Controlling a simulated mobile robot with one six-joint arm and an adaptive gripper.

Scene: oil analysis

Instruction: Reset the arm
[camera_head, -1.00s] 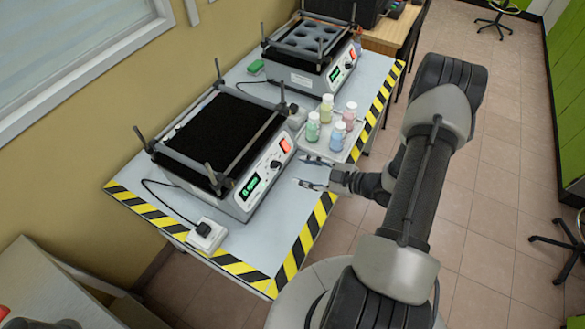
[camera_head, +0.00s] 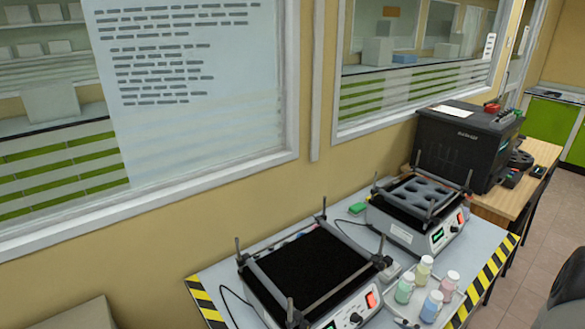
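My arm (camera_head: 567,291) shows only as a dark rounded part at the lower right edge of the head view.
A black-topped shaker (camera_head: 310,270) and a second shaker with a holed plate (camera_head: 425,195) stand on the striped-edge table (camera_head: 205,283). Several capped bottles, including a green one (camera_head: 404,289), stand on a tray. A black machine (camera_head: 460,145) sits behind; the wall is left.

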